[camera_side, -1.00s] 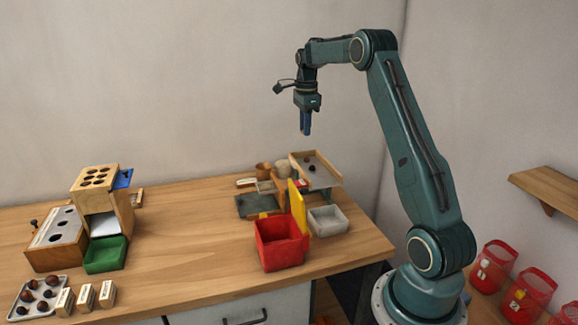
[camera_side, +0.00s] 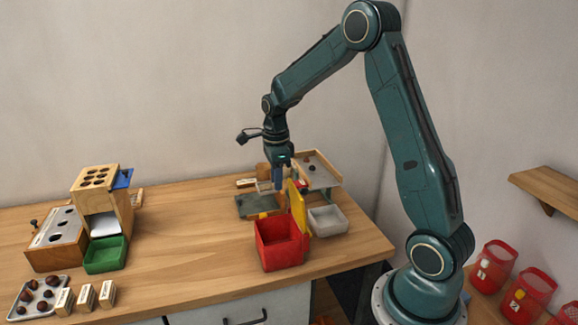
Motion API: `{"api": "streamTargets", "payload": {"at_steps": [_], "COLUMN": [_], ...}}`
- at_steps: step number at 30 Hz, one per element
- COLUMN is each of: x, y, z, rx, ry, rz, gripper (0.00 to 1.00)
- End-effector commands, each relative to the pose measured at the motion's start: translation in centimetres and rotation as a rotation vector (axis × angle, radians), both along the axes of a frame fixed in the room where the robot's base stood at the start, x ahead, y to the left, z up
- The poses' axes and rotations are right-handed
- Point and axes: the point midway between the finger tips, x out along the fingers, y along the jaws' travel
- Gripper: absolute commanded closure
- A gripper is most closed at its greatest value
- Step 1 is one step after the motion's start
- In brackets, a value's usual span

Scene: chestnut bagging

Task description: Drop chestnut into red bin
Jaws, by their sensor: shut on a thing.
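The red bin (camera_side: 281,247) stands open near the front edge of the table, with a yellow panel (camera_side: 297,207) upright at its right rear. My gripper (camera_side: 278,184) points down above and behind the bin, in front of the items at the back of the table. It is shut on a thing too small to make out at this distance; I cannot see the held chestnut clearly. Dark chestnuts (camera_side: 311,167) lie on the sloped wooden tray (camera_side: 325,178) behind.
A grey bin (camera_side: 327,221) stands right of the red bin, and a dark flat tray (camera_side: 255,207) lies behind it. At left are a wooden dispenser (camera_side: 117,212), a green bin (camera_side: 106,256) and a tray of chestnuts (camera_side: 22,310). The table's middle is clear.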

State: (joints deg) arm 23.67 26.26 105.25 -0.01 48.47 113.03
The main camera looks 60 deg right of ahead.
Motion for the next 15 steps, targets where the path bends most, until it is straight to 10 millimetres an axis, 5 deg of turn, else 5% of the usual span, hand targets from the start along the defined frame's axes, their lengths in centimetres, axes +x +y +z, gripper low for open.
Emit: {"api": "streamTargets", "payload": {"at_steps": [15], "x": [-0.18], "y": [0.44], "z": [-0.96], "rx": [0.001], "ry": [0.002], "rz": [0.000], "gripper": [0.99]}}
